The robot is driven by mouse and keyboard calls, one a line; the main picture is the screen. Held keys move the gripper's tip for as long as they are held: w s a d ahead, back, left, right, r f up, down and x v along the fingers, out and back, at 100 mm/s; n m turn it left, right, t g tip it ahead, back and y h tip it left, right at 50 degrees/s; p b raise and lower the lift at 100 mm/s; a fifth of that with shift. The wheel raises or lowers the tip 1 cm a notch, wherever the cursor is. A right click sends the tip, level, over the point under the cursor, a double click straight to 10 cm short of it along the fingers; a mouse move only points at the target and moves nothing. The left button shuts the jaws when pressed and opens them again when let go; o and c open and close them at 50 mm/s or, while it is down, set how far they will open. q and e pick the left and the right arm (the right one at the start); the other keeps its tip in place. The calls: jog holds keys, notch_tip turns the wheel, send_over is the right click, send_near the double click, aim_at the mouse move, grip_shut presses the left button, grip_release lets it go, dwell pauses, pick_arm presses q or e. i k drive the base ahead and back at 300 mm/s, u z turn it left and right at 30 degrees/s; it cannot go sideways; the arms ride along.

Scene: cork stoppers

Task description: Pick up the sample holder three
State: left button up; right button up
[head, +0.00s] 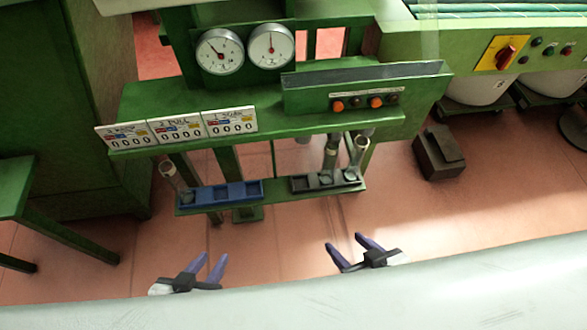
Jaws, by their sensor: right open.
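Clear tube-like sample holders stand in two racks on a low green shelf. One tube (172,178) leans in the left slot of the blue rack (222,192). Two more tubes, one (330,158) and another (358,157), stand tilted in the dark grey rack (313,186). I cannot read a number on any tube, so I cannot tell which is three. My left gripper (214,257) is open and empty, below the blue rack in the picture. My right gripper (345,241) is open and empty, below the grey rack. Both are apart from the racks.
Above the racks, a green ledge carries three counter plates (180,130), two gauges (245,50) and a green trough (365,85) with buttons. A dark box (439,152) sits on the floor at right. A pale surface edge (400,295) crosses the front. Open floor lies between.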

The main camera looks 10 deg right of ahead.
aim_at(167, 169)
jog(key=u, duration=0.2)
jog(key=k, duration=0.45)
jog(key=z, duration=1.45)
jog(key=i, duration=0.7)
jog(key=u, duration=1.45)
